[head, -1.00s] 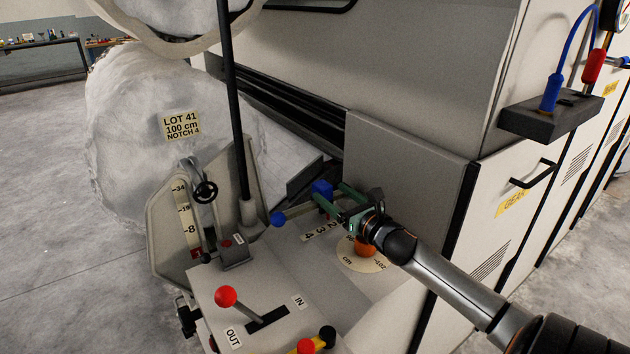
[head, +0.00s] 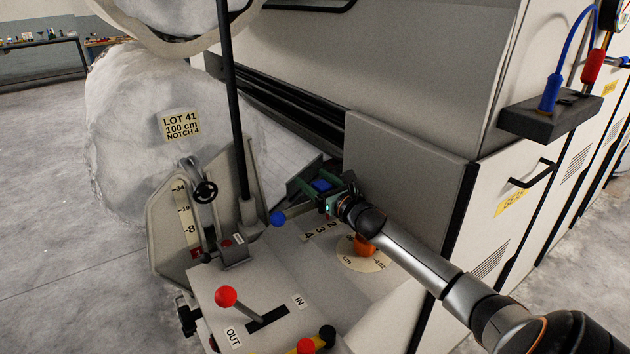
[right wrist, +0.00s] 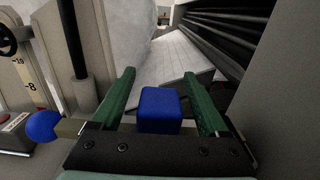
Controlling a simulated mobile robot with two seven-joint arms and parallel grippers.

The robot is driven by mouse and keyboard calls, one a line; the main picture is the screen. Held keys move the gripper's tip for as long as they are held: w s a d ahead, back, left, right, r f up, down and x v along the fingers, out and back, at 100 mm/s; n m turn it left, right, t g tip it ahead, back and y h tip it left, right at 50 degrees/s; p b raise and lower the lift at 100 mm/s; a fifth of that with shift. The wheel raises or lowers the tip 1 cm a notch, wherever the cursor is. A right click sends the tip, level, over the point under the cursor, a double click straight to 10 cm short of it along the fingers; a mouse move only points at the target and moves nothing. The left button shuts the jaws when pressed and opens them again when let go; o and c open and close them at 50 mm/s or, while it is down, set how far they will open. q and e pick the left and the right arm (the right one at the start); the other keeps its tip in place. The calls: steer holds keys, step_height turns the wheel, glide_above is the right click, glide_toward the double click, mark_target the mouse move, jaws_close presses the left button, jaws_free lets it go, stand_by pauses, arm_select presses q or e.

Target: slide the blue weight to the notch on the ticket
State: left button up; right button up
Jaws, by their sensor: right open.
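The blue weight (head: 321,185) is a small block on a bar at the far edge of the machine's console. My right gripper (head: 309,181) is open, with its green fingers on either side of the weight. In the right wrist view the weight (right wrist: 160,110) sits between the fingers, with a gap on each side. A notch scale (head: 319,230) shows 2, 3 and 4, with 4 at the left; the rest is hidden by my arm. The ticket (head: 180,125) on the white roll reads LOT 41, 100 cm, NOTCH 4. My left gripper is out of view.
A blue ball (head: 277,219) stands at the bar's left end, beside a black upright post (head: 236,110). An orange knob (head: 363,246) sits on a cm dial (head: 352,262). A red-knobbed lever (head: 227,296) is in front. A grey panel (head: 400,160) rises right of the weight.

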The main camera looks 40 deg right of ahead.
jaws_close()
stand_by(0.5)
stand_by(0.8)
